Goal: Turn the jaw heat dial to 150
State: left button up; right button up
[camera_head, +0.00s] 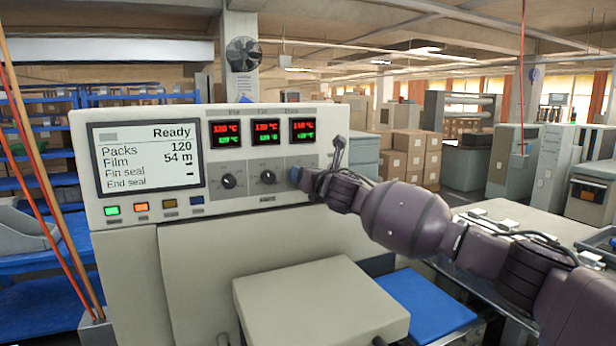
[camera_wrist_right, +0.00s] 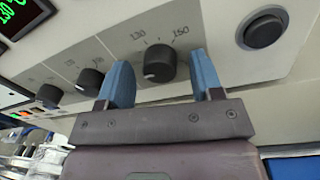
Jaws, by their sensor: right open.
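The jaw heat dial (camera_wrist_right: 158,66) is a black knob on the pale machine panel, with printed marks that look like 130 and 150 above it in the right wrist view. A pale mark shows at the knob's lower left. My right gripper (camera_wrist_right: 160,57) is open, with one blue finger on each side of this knob; I cannot tell whether they touch it. In the head view my right gripper (camera_head: 297,175) is at the right end of the dial row and hides that knob. My left gripper is not in view.
Two more dials (camera_head: 229,181) and (camera_head: 267,177) sit to the left, under three red-and-green temperature displays (camera_head: 267,131). The screen (camera_head: 146,158) reads Ready. A round black button (camera_wrist_right: 263,30) is right of the knob. A beige cover (camera_head: 320,300) juts out below.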

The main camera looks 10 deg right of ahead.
jog(key=c, duration=0.9)
jog(key=shift+m, duration=0.4)
jog(key=shift+a+f+m+t+h, duration=0.15)
jog(key=shift+m+h, duration=0.25)
jog(key=shift+m, duration=6.65)
jog(key=shift+d+r+m+t+h, duration=0.1)
jog(key=shift+m+t+h, duration=0.25)
jog(key=shift+m, duration=6.7)
